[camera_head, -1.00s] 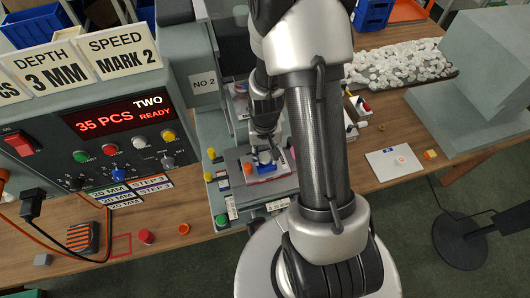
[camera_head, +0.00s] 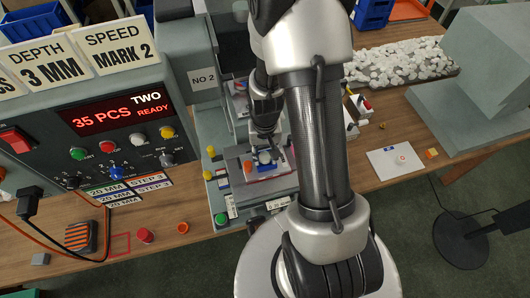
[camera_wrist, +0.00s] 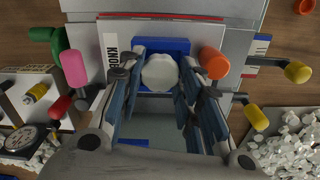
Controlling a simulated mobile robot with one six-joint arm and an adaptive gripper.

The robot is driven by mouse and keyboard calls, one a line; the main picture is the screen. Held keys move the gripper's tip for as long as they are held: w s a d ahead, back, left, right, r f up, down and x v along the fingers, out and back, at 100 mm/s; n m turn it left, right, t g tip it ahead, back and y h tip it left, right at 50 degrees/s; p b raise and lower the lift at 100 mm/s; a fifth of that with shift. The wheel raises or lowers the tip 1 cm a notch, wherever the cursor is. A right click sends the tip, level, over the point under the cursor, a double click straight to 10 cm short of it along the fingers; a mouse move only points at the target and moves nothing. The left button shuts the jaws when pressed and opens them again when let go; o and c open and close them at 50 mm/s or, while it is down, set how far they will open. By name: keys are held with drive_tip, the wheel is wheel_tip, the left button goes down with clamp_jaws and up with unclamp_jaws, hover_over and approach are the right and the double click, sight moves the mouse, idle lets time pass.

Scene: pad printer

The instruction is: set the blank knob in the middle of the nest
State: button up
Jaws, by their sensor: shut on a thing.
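The blank knob (camera_wrist: 160,72) is white with a scalloped rim, and it sits between the fingertips of my gripper (camera_wrist: 162,82) in the wrist view. My gripper is shut on it. The blue nest (camera_wrist: 168,46) shows behind and beside the knob; its middle is hidden under the knob. In the head view my gripper (camera_head: 264,146) points down over the printer's bed, with the knob (camera_head: 265,157) just under it, in front of the blue nest. I cannot tell whether the knob touches the nest.
An orange knob-like piece (camera_wrist: 213,62) stands close to the right finger, and a pink one (camera_wrist: 73,68) stands on the left. A yellow piece (camera_wrist: 256,117) is near the right finger too. The printer column (camera_head: 203,80) rises behind. A white card (camera_head: 395,162) lies farther right.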

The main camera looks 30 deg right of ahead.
drive_tip(key=o, duration=0.8)
drive_tip(key=shift+o, duration=0.2)
drive_tip(key=shift+r, duration=0.1)
drive_tip(key=shift+r+p, duration=2.25)
drive_tip(key=shift+r, duration=0.65)
